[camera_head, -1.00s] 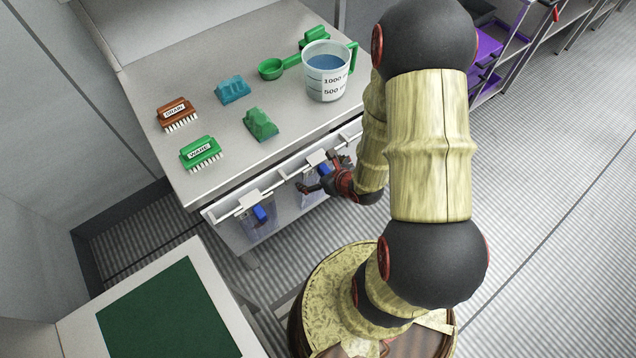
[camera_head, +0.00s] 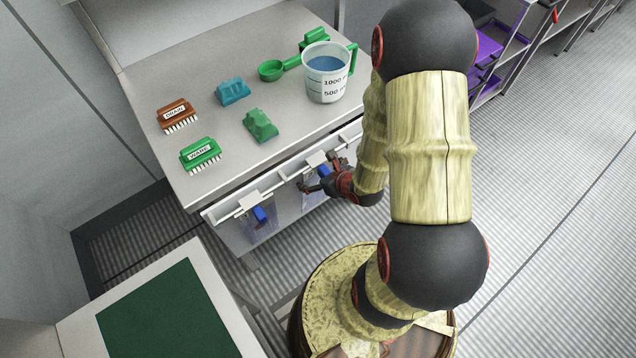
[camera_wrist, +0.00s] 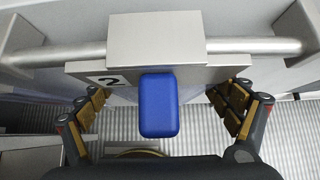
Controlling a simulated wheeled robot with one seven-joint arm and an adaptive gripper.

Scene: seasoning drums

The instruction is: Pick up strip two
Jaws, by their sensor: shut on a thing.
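Strip two hangs from the rail along the table's front edge, and its pale hook plate (camera_head: 316,159) sits over the rail. In the wrist view its grey plate (camera_wrist: 112,80) carries the number 2, and a blue block (camera_wrist: 158,106) stands out from its middle. My gripper (camera_wrist: 161,100) has a jointed finger at each side of the plate, with the blue block between them, and is shut on the strip. In the head view my gripper (camera_head: 319,172) is at the strip, in front of the rail. The fingers and wrist hide part of the strip there.
Another strip with a blue block (camera_head: 260,214) hangs to the left on the same rail (camera_head: 290,172). On the table stand several brushes and blocks, a green scoop (camera_head: 271,70) and a jug (camera_head: 327,88) of blue liquid. A green-topped surface (camera_head: 165,315) is at lower left.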

